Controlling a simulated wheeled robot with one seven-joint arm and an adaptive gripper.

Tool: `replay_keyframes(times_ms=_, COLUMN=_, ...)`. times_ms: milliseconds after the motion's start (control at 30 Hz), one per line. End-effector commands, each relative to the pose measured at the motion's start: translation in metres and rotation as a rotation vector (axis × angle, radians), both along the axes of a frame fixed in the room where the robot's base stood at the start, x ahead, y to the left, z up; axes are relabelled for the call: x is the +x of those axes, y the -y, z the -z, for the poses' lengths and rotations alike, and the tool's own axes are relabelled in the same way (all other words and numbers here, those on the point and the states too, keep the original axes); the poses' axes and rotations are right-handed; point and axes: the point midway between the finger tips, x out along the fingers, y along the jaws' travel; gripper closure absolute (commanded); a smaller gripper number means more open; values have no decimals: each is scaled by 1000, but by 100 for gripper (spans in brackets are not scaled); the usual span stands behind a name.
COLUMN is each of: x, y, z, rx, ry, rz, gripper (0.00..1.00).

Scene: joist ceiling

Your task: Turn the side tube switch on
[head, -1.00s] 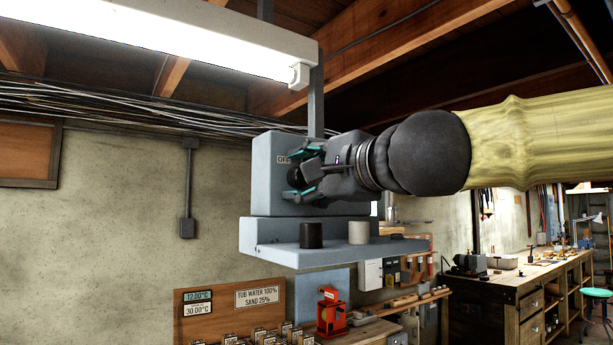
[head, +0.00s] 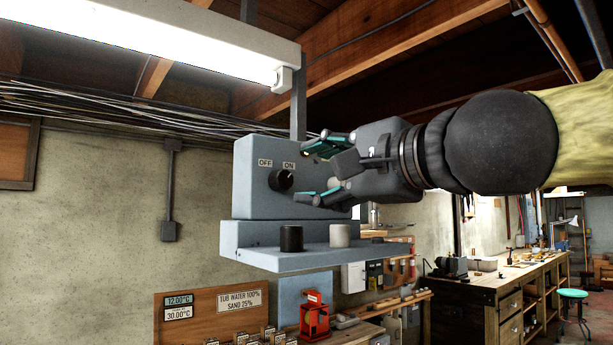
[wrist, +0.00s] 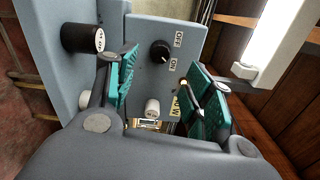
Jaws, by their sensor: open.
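The switch is a black rotary knob (head: 281,180) on the front of a grey-blue box (head: 250,207), below the printed words OFF and ON. Its pale pointer mark faces up and right, toward ON. In the wrist view the knob (wrist: 160,51) also has its mark toward ON. A lit tube lamp (head: 190,48) hangs above the box. My gripper (head: 320,174) is open and empty, to the right of the knob and apart from it. The wrist view shows the teal finger pads (wrist: 160,80) spread, with the knob beyond them.
A pale knob (head: 335,184) is partly hidden behind my fingers. A black cylinder (head: 291,238) and a white cylinder (head: 340,235) stand on the ledge below. A workbench (head: 500,282) is at the right. Cables (head: 90,112) run along the wall.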

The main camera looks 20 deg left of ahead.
Motion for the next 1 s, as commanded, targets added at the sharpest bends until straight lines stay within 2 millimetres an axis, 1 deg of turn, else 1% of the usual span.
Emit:
replay_keyframes(times_ms=33, x=-5, y=5, z=-1, rx=1, ry=2, rz=0, gripper=48)
replay_keyframes(times_ms=133, x=-11, y=14, z=-1, rx=2, ry=2, rz=1, gripper=48)
replay_keyframes(times_ms=333, x=-20, y=25, z=0, rx=1, ry=0, rz=0, gripper=48)
replay_keyframes(times_ms=933, x=-21, y=28, z=0, rx=1, ry=-1, rz=0, gripper=48)
replay_keyframes(times_ms=1000, x=-19, y=30, z=4, rx=7, ry=-11, rz=2, gripper=48)
